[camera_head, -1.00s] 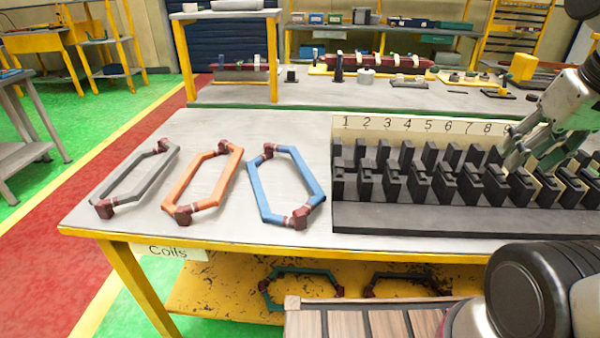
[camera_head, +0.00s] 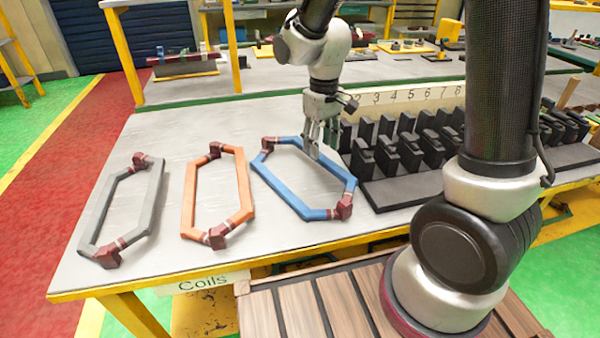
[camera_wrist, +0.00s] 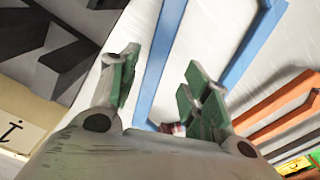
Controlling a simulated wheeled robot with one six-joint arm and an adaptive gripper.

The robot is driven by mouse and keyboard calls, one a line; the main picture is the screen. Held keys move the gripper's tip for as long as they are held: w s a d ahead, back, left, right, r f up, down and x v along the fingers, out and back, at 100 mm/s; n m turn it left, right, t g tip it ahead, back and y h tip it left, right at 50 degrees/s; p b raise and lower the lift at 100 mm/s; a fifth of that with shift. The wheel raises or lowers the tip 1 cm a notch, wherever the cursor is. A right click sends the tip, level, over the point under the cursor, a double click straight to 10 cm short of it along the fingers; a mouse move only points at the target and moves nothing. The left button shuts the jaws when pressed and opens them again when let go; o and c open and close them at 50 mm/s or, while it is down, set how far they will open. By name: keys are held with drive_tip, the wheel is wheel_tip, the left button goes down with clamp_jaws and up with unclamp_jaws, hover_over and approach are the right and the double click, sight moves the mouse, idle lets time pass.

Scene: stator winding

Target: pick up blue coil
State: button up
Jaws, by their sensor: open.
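The blue coil (camera_head: 275,182), a long six-sided frame with dark red ends, lies flat on the table between the orange coil (camera_head: 188,195) and the slotted stator block. My gripper (camera_head: 318,148) is over the far right part of the blue coil, pointing down. In the wrist view the gripper (camera_wrist: 160,90) has its two green-padded fingers apart. One blue side bar (camera_wrist: 161,60) shows between the fingers, and the other blue bar lies to the right, outside them. Nothing is held. The height of the fingertips above the bar is hard to tell.
A grey coil (camera_head: 98,210) lies left of the orange one. The black stator block (camera_head: 390,192) with numbered slots stands close on the right of the blue coil. The bare table (camera_head: 160,140) is clear behind the grey and orange coils.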

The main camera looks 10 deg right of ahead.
sight(321, 156)
drive_tip(key=f, duration=0.5)
drive_tip(key=shift+w+d+f, duration=0.15)
drive_tip(key=shift+w, duration=0.1)
clamp_jaws()
